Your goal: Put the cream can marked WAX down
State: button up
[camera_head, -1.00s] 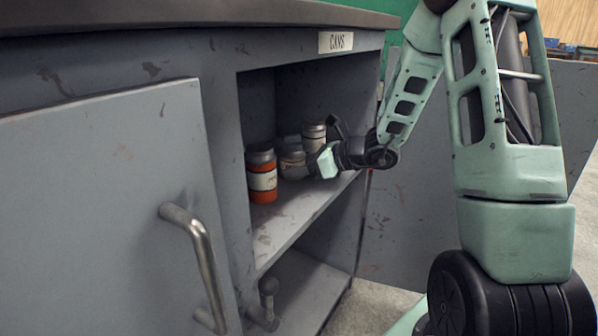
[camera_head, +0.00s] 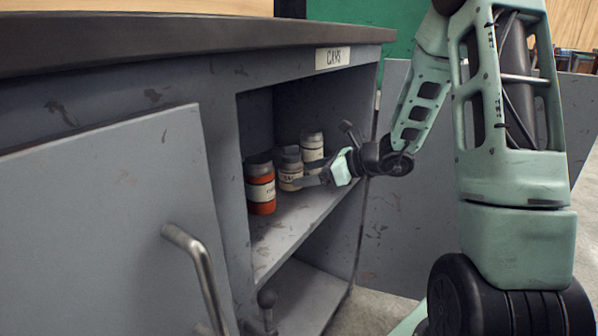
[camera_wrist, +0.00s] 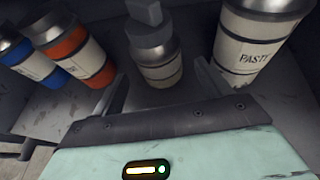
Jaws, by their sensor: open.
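A cream can (camera_head: 289,168) with a grey lid stands upright on the upper shelf of the cabinet, between an orange can and another cream can. In the wrist view it is the middle can (camera_wrist: 160,65), with its label too small to read. My gripper (camera_head: 323,178) is at the shelf's open side, to the right of the can. In the wrist view my gripper (camera_wrist: 158,88) is open, its two fingers apart on either side of the can's lower part. I cannot tell whether either finger touches it.
The orange can (camera_head: 260,188) stands close on the left. A cream can marked PASTE (camera_wrist: 255,50) is close on the right in the wrist view, and a blue can (camera_wrist: 35,62) is beyond the orange one. The cabinet door (camera_head: 100,220) with its bar handle (camera_head: 200,265) is at the left.

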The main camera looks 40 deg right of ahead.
jog(key=p+v, duration=0.2)
jog(key=v, duration=0.6)
jog(key=shift+s, duration=0.15)
